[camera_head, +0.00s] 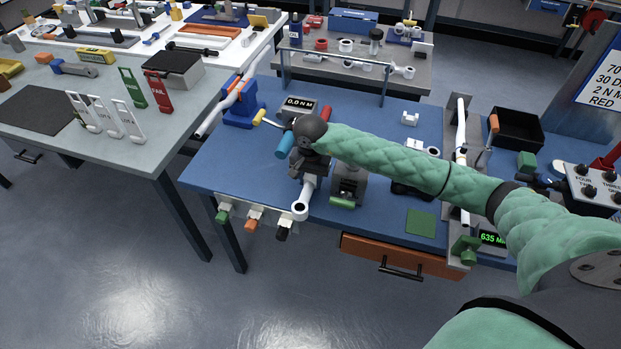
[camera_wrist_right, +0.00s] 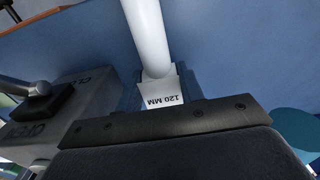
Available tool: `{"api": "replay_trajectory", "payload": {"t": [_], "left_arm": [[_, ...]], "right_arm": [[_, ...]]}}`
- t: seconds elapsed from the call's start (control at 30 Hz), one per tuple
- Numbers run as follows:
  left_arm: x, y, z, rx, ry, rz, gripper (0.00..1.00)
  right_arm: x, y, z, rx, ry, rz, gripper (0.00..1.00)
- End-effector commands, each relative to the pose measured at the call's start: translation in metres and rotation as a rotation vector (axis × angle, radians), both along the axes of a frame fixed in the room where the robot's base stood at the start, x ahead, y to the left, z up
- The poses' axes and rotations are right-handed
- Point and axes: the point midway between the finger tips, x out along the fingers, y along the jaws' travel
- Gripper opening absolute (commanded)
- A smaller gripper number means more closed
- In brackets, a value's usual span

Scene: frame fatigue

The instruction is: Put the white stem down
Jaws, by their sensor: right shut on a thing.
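The white stem (camera_head: 305,192) is a short white tube with a ring-shaped end near the front edge of the blue bench (camera_head: 388,222). My right gripper (camera_head: 311,166), at the end of the green-sleeved arm, is shut on it. Whether the stem touches the bench cannot be told. My left gripper is not in view.
A grey clamp-like block (camera_head: 348,181) stands just right of the stem. A blue stand (camera_head: 243,110) and a torque display (camera_head: 299,104) are behind. A green mat (camera_head: 421,223) lies on the right.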

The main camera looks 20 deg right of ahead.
Motion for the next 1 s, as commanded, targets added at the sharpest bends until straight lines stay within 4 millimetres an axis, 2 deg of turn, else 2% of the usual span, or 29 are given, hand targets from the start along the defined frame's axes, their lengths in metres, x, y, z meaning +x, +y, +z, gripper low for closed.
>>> {"api": "replay_trajectory", "payload": {"t": [0.37, 0.4, 0.5, 1.0], "left_arm": [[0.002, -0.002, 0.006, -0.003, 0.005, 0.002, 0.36], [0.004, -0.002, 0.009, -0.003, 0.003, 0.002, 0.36], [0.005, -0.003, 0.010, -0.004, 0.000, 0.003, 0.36], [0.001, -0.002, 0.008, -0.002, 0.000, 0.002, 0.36]], "right_arm": [[0.000, 0.000, -0.002, 0.000, 0.000, 0.000, 0.10], [0.000, 0.000, -0.002, 0.000, 0.000, 0.000, 0.42], [0.000, 0.000, -0.002, 0.000, 0.000, 0.000, 0.59], [0.000, 0.000, 0.001, 0.000, 0.000, 0.000, 0.59]]}}
